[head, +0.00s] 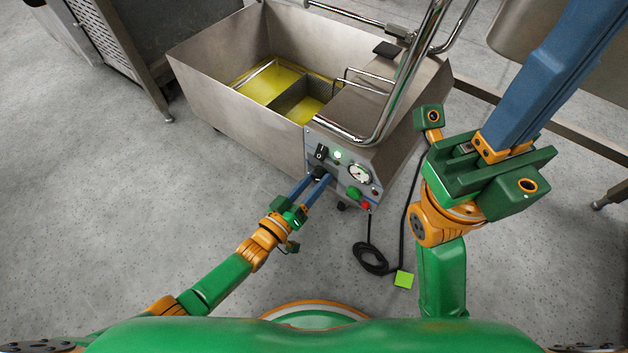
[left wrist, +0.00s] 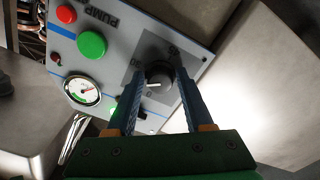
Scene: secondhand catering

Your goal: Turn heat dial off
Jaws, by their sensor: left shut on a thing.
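The heat dial (left wrist: 157,80) is a dark round knob with a white pointer line, on a grey plate of the control panel (left wrist: 130,35). In the head view the dial (head: 318,172) is a small dark knob on the panel's lower left, partly covered by my fingers. My left gripper (head: 321,176) is shut on the dial. In the left wrist view its two blue fingers (left wrist: 160,78) stand on either side of the knob. The white line points towards the left finger. My right gripper (head: 555,85) is raised at the right, its fingertips out of frame.
The panel belongs to a steel tank unit (head: 225,105) with yellow liquid (head: 275,85). The panel also carries a black switch (head: 320,152), a gauge (head: 360,174), a green button (head: 353,192) and a red button (head: 366,205). A black cable (head: 372,258) lies coiled on open floor.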

